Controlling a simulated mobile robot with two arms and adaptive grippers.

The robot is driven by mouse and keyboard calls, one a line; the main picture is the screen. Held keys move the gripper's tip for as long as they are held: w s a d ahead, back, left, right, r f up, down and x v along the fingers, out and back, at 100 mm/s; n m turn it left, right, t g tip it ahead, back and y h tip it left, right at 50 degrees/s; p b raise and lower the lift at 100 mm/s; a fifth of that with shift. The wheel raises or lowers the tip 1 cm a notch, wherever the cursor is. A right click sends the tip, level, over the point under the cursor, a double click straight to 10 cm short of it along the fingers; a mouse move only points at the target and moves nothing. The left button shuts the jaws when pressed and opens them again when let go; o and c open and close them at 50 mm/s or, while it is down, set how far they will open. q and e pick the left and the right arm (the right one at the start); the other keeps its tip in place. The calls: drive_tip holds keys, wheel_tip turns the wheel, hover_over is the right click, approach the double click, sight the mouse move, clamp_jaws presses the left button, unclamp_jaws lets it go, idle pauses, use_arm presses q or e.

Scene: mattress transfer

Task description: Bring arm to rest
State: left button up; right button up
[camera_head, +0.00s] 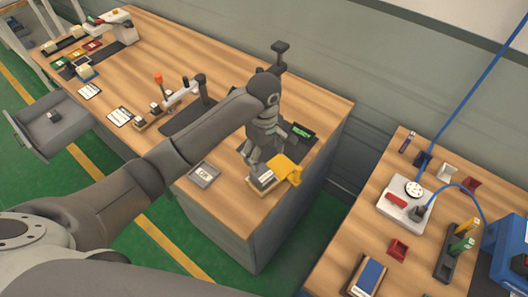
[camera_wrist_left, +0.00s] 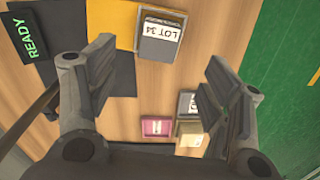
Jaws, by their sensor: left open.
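My left arm reaches from the lower left across the wooden bench (camera_head: 221,206) in the head view. My left gripper (camera_head: 252,157) points down over the bench's near right end, just above a pale block (camera_head: 264,179) beside a yellow piece (camera_head: 288,171). In the left wrist view the left gripper (camera_wrist_left: 160,88) is open, with bare bench between its fingers. My right gripper is in neither view.
A small grey tray (camera_head: 204,174) sits left of the gripper. A green READY display (camera_head: 302,132) stands behind it. An open grey drawer (camera_head: 62,125) juts out at left. A second bench (camera_head: 340,240) at right holds a white device (camera_head: 407,205) with blue cables.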

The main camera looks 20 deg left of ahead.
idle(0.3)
use_arm(q)
drive_tip(key=s+d+f+m+t+h, duration=0.1)
drive_tip(key=s+d+f+m, duration=0.1)
drive_tip(key=s+f+m, duration=0.3)
drive_tip(key=s+d+f+m+t+h, duration=0.1)
drive_tip(key=s+d+m, duration=0.15)
drive_tip(key=s, duration=0.45)
drive_tip(key=s+a+r+m+t+y, duration=0.2)
drive_tip(key=s+a+m, duration=0.4)
drive_tip(key=s+a, duration=0.55)
wheel_tip(320, 180, down, 28)
drive_tip(key=s+d+g+b, duration=0.2)
drive_tip(key=b, duration=0.1)
drive_tip(key=s+a+f+g+b, duration=0.1)
drive_tip(key=s+a+f+b, duration=0.1)
drive_tip(key=s+f, duration=1.5)
wheel_tip(320, 180, down, 3)
drive_tip(key=shift+s+a+f+m+b, duration=0.1)
drive_tip(key=shift+s+a+m+b, duration=0.3)
drive_tip(key=shift+a, duration=0.4)
